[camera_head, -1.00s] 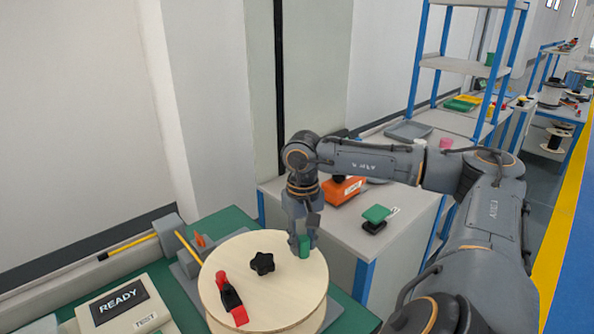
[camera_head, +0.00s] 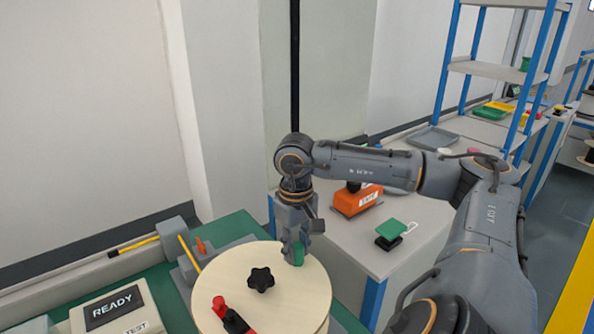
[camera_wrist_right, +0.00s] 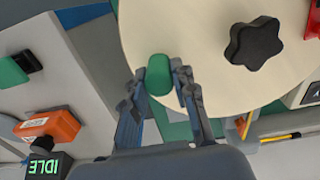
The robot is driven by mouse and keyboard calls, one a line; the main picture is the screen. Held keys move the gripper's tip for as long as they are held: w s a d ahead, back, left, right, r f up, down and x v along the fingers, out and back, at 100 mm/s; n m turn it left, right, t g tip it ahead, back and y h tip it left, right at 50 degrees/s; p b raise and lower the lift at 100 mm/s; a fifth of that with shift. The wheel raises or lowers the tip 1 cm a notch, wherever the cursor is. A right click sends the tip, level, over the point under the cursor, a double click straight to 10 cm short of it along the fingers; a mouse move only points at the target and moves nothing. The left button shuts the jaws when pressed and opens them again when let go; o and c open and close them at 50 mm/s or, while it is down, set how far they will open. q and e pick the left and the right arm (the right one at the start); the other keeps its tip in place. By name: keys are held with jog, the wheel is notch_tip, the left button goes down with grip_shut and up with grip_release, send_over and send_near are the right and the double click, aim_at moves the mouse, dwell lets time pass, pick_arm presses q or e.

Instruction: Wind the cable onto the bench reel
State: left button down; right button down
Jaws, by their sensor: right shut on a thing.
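The bench reel (camera_head: 240,289) has a round pale wooden flange with a black star knob (camera_head: 261,279) at its middle and a red and black clamp (camera_head: 231,315) near its front edge. A green crank handle (camera_head: 298,254) stands near the flange's far right rim. My right gripper (camera_head: 294,250) comes down from above and is shut on this handle. In the right wrist view the green handle (camera_wrist_right: 159,74) sits between the two fingertips, over the flange edge. A yellow cable (camera_head: 186,252) shows left of the reel. My left gripper is out of view.
A box reading READY (camera_head: 115,306) stands at the left on the green bench. A grey bench behind holds an orange device (camera_head: 357,199) and a green-topped block (camera_head: 391,231). Blue-framed shelves (camera_head: 501,68) stand farther back.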

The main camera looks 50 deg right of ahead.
jog(key=c, duration=1.1)
grip_release()
jog(key=shift+o, duration=0.2)
jog(key=shift+r, duration=3.75)
